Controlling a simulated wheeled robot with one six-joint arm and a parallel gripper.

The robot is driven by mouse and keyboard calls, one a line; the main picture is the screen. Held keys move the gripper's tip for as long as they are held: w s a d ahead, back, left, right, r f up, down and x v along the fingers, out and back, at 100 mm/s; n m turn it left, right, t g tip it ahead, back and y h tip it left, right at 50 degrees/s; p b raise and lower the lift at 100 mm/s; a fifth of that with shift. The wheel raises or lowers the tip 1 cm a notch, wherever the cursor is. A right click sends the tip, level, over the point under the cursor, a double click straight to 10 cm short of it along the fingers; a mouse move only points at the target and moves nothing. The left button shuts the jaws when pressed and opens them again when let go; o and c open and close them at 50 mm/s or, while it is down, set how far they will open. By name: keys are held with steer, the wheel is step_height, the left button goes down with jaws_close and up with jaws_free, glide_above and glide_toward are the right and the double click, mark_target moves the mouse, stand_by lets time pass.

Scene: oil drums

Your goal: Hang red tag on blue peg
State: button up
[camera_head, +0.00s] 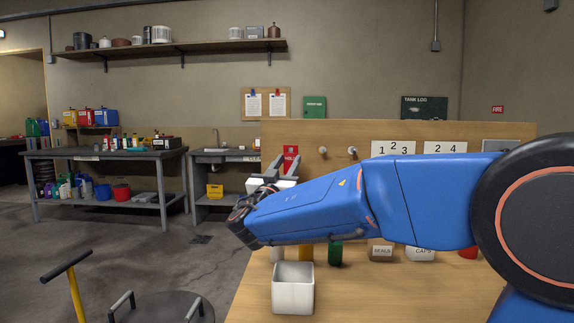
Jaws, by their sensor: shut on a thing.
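The red tag (290,153) has white lettering and hangs upright at the fingertips of my gripper (284,166), in front of the wooden back panel. My gripper is shut on the tag, and its fingers cover part of the tag's lower area. Two pegs stick out of the panel to the right of the tag, a near one (323,151) and a farther one (352,152). Their colour looks pale or metallic. I cannot make out a blue peg; my blue arm hides part of the panel.
A white square bin (293,289) stands on the wooden bench (251,300) below my arm. Small containers stand behind it, partly hidden by the arm. Number cards (393,149) are on the panel at right. A drum lid (160,307) and yellow-handled cart are at lower left.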

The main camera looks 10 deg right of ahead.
mark_target(287, 165)
steer(key=shift+w+d+f, duration=0.1)
steer(key=shift+w+d, duration=0.15)
steer(key=shift+w, duration=0.45)
steer(key=shift+w+d+f, duration=0.1)
steer(key=shift+w+d, duration=0.1)
steer(key=shift+w, duration=0.45)
steer(key=shift+w+d+f, duration=0.1)
steer(key=shift+w+d, duration=0.15)
steer(key=shift+w, duration=0.45)
steer(key=shift+w, duration=0.1)
steer(key=o, duration=1.2)
